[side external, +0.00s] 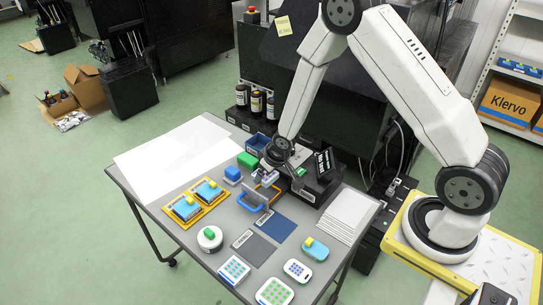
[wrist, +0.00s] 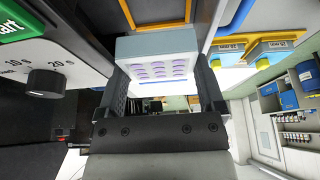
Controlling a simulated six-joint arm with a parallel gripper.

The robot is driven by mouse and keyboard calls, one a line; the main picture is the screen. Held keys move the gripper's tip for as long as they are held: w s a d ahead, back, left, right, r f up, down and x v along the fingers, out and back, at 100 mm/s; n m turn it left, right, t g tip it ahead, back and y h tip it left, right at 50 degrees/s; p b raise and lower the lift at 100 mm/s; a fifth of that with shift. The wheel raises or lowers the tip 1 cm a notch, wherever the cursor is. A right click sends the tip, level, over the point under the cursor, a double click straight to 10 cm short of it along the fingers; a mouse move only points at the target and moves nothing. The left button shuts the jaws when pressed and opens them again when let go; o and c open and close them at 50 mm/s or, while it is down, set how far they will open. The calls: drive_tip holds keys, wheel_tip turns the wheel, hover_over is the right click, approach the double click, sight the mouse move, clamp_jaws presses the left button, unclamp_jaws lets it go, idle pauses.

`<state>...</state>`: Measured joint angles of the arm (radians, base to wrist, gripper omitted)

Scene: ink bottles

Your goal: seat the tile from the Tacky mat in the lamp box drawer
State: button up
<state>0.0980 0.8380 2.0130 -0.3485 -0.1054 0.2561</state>
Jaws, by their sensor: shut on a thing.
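My gripper (wrist: 160,80) is shut on a pale grey-white tile (wrist: 150,48) with rows of purple marks, held between the two fingers in the wrist view. The lamp box also shows in the wrist view (wrist: 25,65) with a green button and a dial. An orange-edged frame (wrist: 157,27), apparently the drawer, lies just beyond the tile. Two flat mats, one blue (side external: 276,226) and one grey (side external: 256,250), lie on the table; their labels are unreadable.
Two orange trays with blue blocks (side external: 186,208) stand to the left. Several patterned tiles (side external: 275,292) lie at the front. White sheets (side external: 165,155) cover the back left; a white stack (side external: 349,214) lies at right.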

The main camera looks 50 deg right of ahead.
sight(263, 192)
drive_tip(key=shift+f, duration=2.35)
drive_tip(key=shift+f, duration=0.7)
idle(1.3)
drive_tip(key=o, duration=1.1)
drive_tip(key=shift+r, duration=0.1)
drive_tip(key=shift+r, duration=3.4)
